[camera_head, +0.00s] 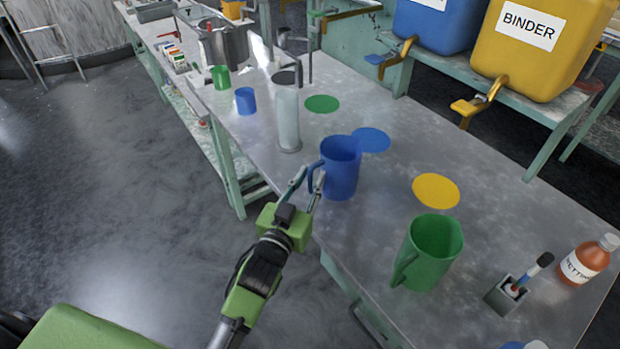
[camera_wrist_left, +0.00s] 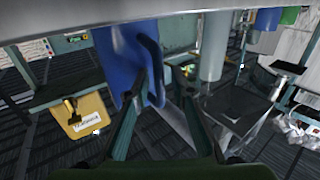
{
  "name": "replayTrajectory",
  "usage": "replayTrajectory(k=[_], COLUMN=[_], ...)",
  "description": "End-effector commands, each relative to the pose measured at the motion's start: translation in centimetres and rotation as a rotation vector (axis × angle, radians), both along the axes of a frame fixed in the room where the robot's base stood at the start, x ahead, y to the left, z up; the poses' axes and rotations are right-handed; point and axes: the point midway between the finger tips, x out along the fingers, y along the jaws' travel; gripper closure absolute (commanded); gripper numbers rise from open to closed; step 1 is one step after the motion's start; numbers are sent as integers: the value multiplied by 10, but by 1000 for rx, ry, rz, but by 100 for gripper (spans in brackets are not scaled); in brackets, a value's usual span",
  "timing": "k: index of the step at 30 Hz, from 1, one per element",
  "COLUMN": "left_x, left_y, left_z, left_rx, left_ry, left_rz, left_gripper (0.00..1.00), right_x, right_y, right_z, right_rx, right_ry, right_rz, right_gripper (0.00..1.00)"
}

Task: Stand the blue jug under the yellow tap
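The blue jug (camera_head: 342,168) stands upright near the table's front edge, its handle on the left side. It also shows in the left wrist view (camera_wrist_left: 120,58), where the picture is upside down. The yellow tap (camera_head: 480,103) sticks out from the yellow BINDER container (camera_head: 545,65) at the back right. A yellow disc (camera_head: 436,190) lies on the table in front of that tap. My left gripper (camera_head: 308,184) is open at the jug's handle. In the left wrist view its fingers (camera_wrist_left: 162,98) are apart, with the handle close between them; contact cannot be told. My right gripper is out of view.
A green jug (camera_head: 428,252) stands in front of the yellow disc. A grey cylinder (camera_head: 287,118) stands left of the blue jug. A blue disc (camera_head: 371,140) and green disc (camera_head: 322,104) lie behind. A pen holder (camera_head: 508,294) and orange bottle (camera_head: 585,262) stand at right.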

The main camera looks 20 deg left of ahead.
Motion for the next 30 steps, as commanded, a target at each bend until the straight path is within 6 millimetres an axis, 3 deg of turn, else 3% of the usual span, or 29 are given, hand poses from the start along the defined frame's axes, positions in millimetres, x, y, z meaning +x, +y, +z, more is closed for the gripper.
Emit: replayTrajectory(k=[11,14,30], left_x=[0,-10,-105], left_y=[0,1,8], left_z=[5,3,3], left_rx=[0,-1,-1], left_ry=[-1,3,4], left_rz=[0,0,1], left_gripper=[76,76,76], right_x=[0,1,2], right_y=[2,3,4], right_z=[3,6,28], right_rx=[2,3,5], right_ry=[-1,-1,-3], right_rz=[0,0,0], right_gripper=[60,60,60])
